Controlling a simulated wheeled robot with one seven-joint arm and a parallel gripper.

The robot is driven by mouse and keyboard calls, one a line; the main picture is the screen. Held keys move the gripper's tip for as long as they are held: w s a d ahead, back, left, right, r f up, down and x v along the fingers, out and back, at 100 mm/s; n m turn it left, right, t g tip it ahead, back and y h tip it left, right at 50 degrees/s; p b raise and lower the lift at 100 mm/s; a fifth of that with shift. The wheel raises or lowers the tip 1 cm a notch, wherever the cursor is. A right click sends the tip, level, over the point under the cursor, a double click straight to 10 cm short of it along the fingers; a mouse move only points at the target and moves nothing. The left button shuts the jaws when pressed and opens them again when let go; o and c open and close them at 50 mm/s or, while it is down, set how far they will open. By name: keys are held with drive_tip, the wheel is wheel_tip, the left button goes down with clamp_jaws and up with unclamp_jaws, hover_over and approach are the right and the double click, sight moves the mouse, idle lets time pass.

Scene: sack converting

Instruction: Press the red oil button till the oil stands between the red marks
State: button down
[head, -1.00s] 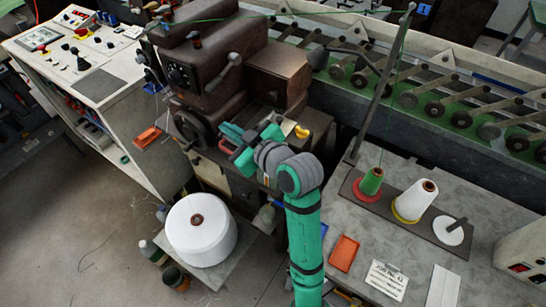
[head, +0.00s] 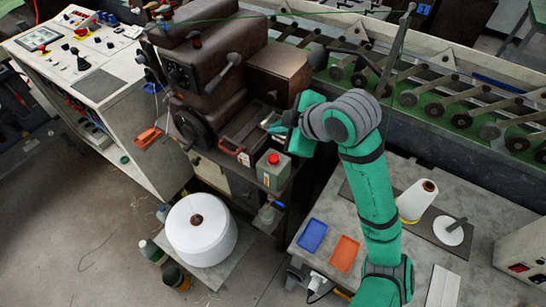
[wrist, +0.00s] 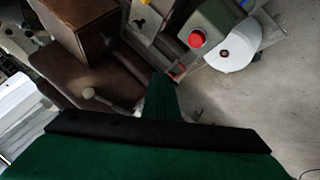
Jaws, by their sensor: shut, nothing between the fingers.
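The red oil button (head: 273,158) sits on top of a grey-green box (head: 274,175) at the front right corner of the brown machine. It also shows in the wrist view as a red disc (wrist: 196,40) near the top. My gripper (head: 272,127) is shut and empty. It is behind the box in the head view, apart from the button. In the wrist view my green shut fingers (wrist: 160,82) point up, below and left of the button. I cannot make out an oil level or red marks in either view.
The brown sewing machine (head: 215,65) stands left of my gripper. A large white thread roll (head: 200,230) stands below it. Blue (head: 312,236) and orange (head: 345,253) trays lie on the grey table. A conveyor (head: 450,95) runs behind.

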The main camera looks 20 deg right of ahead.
sight(277, 160)
drive_tip(key=shift+f, duration=4.4)
drive_tip(key=shift+f, duration=0.1)
drive_tip(key=shift+f, duration=0.3)
drive_tip(key=shift+f, duration=0.85)
drive_tip(key=shift+r, duration=1.25)
drive_tip(key=shift+w+r, duration=0.1)
drive_tip(key=shift+r, duration=2.45)
